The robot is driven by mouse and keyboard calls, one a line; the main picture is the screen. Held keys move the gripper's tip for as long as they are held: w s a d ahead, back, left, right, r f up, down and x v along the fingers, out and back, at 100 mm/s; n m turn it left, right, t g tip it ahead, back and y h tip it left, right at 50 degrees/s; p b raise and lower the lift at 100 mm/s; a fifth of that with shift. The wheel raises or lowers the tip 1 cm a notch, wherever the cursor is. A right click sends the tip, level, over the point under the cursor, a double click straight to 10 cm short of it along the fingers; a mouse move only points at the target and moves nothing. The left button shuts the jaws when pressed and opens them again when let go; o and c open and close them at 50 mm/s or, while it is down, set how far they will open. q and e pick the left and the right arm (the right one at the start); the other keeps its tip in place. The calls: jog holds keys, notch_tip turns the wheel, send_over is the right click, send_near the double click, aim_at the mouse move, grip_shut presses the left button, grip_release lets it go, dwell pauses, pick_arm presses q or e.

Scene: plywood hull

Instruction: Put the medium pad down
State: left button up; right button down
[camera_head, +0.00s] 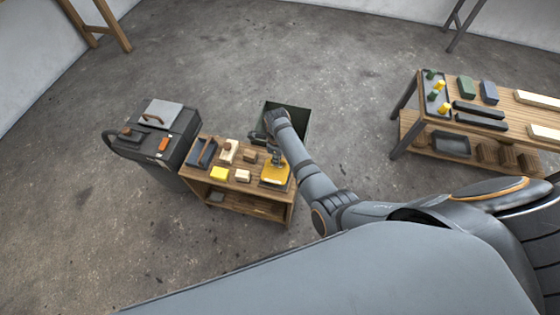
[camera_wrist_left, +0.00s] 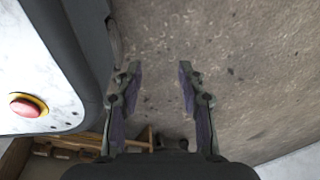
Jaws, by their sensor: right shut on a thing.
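My right gripper (camera_head: 276,157) reaches down over the right end of a small wooden cart (camera_head: 246,187). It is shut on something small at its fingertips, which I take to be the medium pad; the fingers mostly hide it. Directly below is a flat yellow piece (camera_head: 274,174) on a dark base at the cart's right end. I cannot tell whether the held thing touches it. A smaller yellow block (camera_head: 219,173) lies at the cart's front left. My left gripper (camera_wrist_left: 160,77) is open and empty above the floor in the left wrist view.
Pale and brown blocks (camera_head: 242,175) and a dark tray (camera_head: 202,151) share the cart top. A dark grey machine (camera_head: 160,133) stands left of the cart, and a dark green open bin (camera_head: 296,119) behind it. A wooden workbench (camera_head: 505,109) is at right. The floor between is clear.

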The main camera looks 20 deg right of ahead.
notch_tip(320, 180, down, 2)
jog(key=shift+d+b, duration=0.15)
jog(key=shift+b, duration=0.2)
jog(key=shift+r, duration=0.25)
jog(key=shift+f, duration=0.2)
pick_arm(q)
jog(key=w, duration=0.2)
jog(key=w+d, duration=0.1)
jog(key=shift+w+f, duration=0.2)
jog(key=shift+f, duration=0.05)
pick_arm(e)
jog(key=c, duration=1.4)
grip_release()
pick_arm(q)
jog(key=s+p, duration=0.1)
jog(key=s, duration=0.1)
jog(key=s+r+p, duration=0.1)
jog(key=s+p, duration=0.1)
jog(key=s, duration=0.1)
jog(key=shift+r, duration=0.1)
pick_arm(e)
notch_tip(320, 180, up, 12)
jog(key=shift+r, duration=0.15)
